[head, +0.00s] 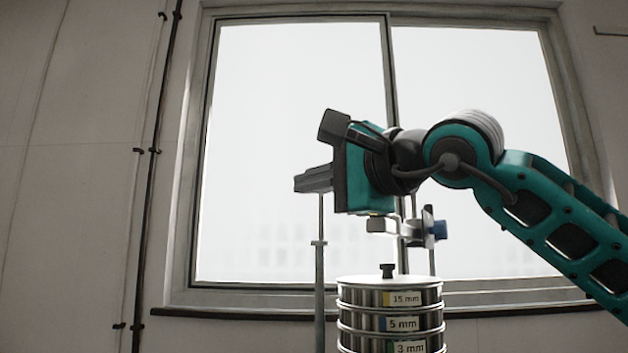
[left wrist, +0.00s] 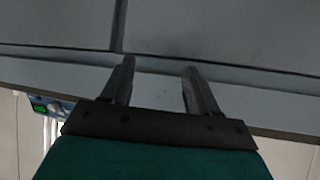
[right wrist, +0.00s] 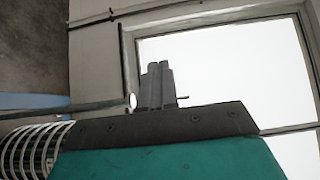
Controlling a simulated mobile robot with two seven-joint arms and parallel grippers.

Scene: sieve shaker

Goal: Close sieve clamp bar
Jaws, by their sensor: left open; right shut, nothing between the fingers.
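The sieve stack (head: 390,312), metal rings labelled 15 mm, 5 mm and 3 mm, stands upright at the lower middle of the head view with a dark knob on its lid. A silver clamp bar (head: 382,225) with a blue knob (head: 440,229) is above the lid and apart from it, partly behind my right gripper. My right gripper (head: 312,180) is shut and empty, at the top of the left post (head: 320,270); whether it touches is unclear. It shows shut in the right wrist view (right wrist: 157,84). My left gripper (left wrist: 159,67) is open and empty.
A large window (head: 290,110) fills the background, with a dark pipe (head: 150,170) on the wall to its left. Stacked rings (right wrist: 35,152) show at the right wrist view's lower left. A device with a green display (left wrist: 42,106) is in the left wrist view.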

